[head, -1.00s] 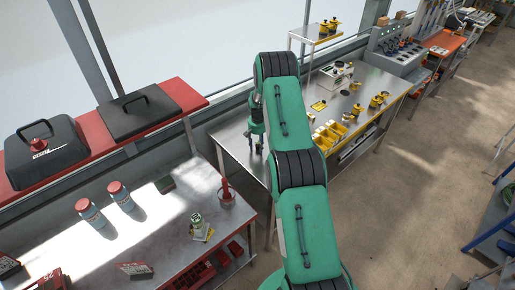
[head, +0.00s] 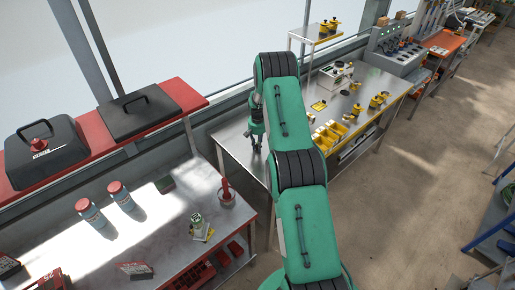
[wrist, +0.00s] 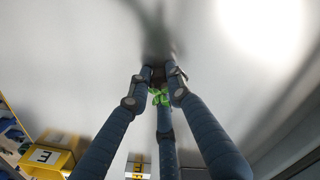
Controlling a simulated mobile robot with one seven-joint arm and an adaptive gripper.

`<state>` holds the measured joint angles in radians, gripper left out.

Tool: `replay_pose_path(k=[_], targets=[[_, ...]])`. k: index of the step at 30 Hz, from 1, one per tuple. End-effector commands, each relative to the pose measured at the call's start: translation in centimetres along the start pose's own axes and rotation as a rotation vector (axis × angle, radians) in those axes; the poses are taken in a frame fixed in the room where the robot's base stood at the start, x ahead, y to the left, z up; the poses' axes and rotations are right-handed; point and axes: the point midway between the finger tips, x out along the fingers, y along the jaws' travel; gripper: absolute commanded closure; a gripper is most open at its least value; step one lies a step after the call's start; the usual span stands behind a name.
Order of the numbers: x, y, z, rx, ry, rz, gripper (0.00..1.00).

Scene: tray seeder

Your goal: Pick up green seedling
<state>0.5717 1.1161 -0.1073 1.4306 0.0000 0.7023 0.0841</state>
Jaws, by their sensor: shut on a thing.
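My gripper (wrist: 155,80) has its fingers closed together at the tips in the wrist view. It is shut on the green seedling (wrist: 160,97), whose bright green leaves show between the fingers, with a dark part at the tips. In the head view my gripper (head: 257,145) points down over the left part of the metal table (head: 232,138). The seedling cannot be made out there. A blurred dark shadow lies on the pale surface beyond the fingertips in the wrist view. I cannot tell whether the seedling touches that surface.
Yellow bins (head: 330,133) stand on the table to the right of my arm; a yellow bin (wrist: 45,158) shows at lower left in the wrist view. A nearer bench (head: 150,230) holds red-capped bottles (head: 90,213) and a small green-and-white item (head: 197,222). The table around my gripper is clear.

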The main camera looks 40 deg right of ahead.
Motion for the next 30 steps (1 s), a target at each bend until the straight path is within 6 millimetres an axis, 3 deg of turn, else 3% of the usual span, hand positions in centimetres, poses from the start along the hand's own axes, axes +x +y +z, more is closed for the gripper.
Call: replay_pose_path(k=[13,22,30], targets=[[-0.7,0.0,0.0,0.000,0.001,0.000,0.96],[-3.7,0.0,-0.1,0.000,0.002,0.000,0.96],[-4.0,0.4,3.8,0.000,-0.001,0.000,0.96]])
